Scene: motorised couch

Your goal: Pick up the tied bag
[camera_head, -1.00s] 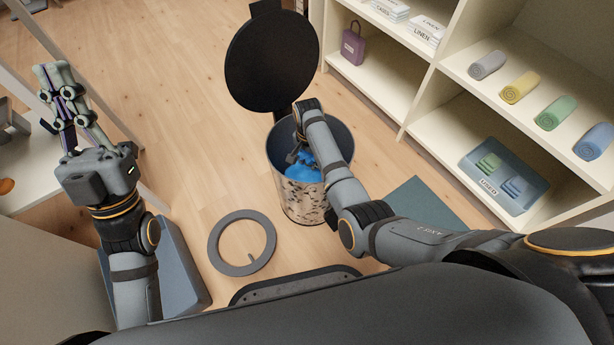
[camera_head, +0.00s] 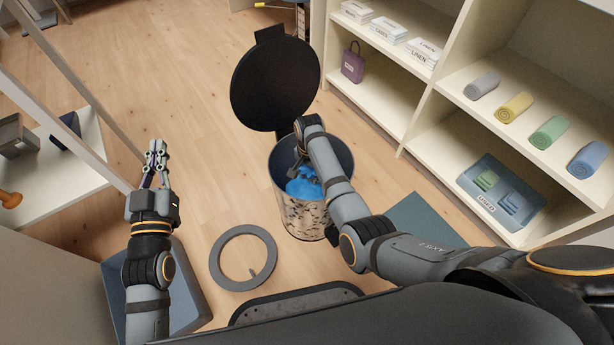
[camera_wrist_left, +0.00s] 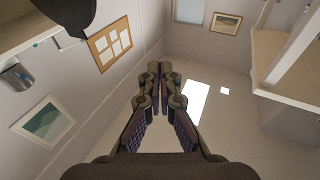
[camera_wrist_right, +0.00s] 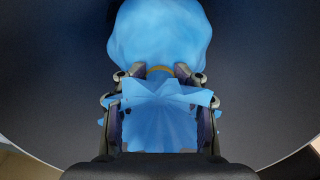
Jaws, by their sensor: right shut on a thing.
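The blue tied bag (camera_head: 304,188) sits inside the round bin (camera_head: 304,216), below its rim. In the right wrist view the bag (camera_wrist_right: 160,35) has a rounded body, a yellowish tie at its neck and a flared top. My right gripper (camera_wrist_right: 160,72) reaches into the bin and is shut on the bag's neck, just at the tie. In the head view the right fingers (camera_head: 300,170) are partly hidden by my arm and the bin. My left gripper (camera_head: 156,150) is empty, away to the left of the bin, its fingertips together in the left wrist view (camera_wrist_left: 160,70).
The bin's black lid (camera_head: 275,82) stands open behind it. A grey ring (camera_head: 222,270) lies on the floor to the left. A shelf unit (camera_head: 420,130) with rolled towels stands at right. A blue-grey box (camera_head: 190,290) is beneath my left arm.

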